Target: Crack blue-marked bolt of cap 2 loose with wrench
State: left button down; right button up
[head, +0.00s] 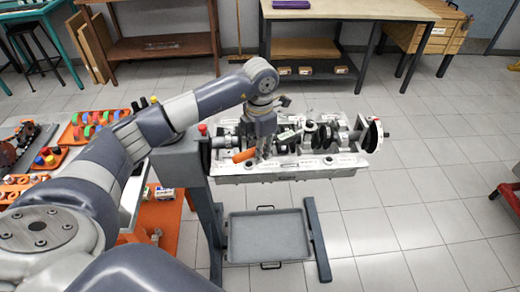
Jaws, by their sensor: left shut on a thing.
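The engine block (310,168) is held on a grey stand, with the crankshaft (312,135) lying along its top. My left gripper (263,150) points down over the left part of the block. It is shut on the wrench, whose orange handle (244,155) sticks out to the left just above the block's near edge. The wrench's other end and the bolt under it are hidden by the gripper or too small to see. I cannot make out a blue mark or tell which cap is number 2. My right gripper is not in view.
A grey drip tray (266,238) sits low under the block. An orange bench with coloured parts (90,122) is at the left. A workbench (350,12) stands at the back. The floor at the right is mostly clear, with a red object (510,195) at the edge.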

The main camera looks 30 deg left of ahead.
pick_arm(q)
jog(key=shift+f, duration=0.1)
jog(key=shift+d, duration=0.15)
dwell(0.4)
jog(key=shift+s+d+n+p, duration=0.3)
jog(key=shift+s+d+n, duration=0.05)
jog(key=shift+d+n, duration=0.3)
jog(key=shift+d, duration=0.1)
jog(key=shift+s+d+n, duration=0.35)
jog(key=shift+d+n, duration=0.2)
jog(key=shift+d, duration=0.15)
dwell(0.3)
jog(key=shift+d+p, duration=0.15)
jog(key=shift+p, duration=0.15)
jog(key=shift+s+d+n, duration=0.2)
jog(key=shift+d+n, duration=0.3)
jog(key=shift+d, duration=0.2)
jog(key=shift+d, duration=0.1)
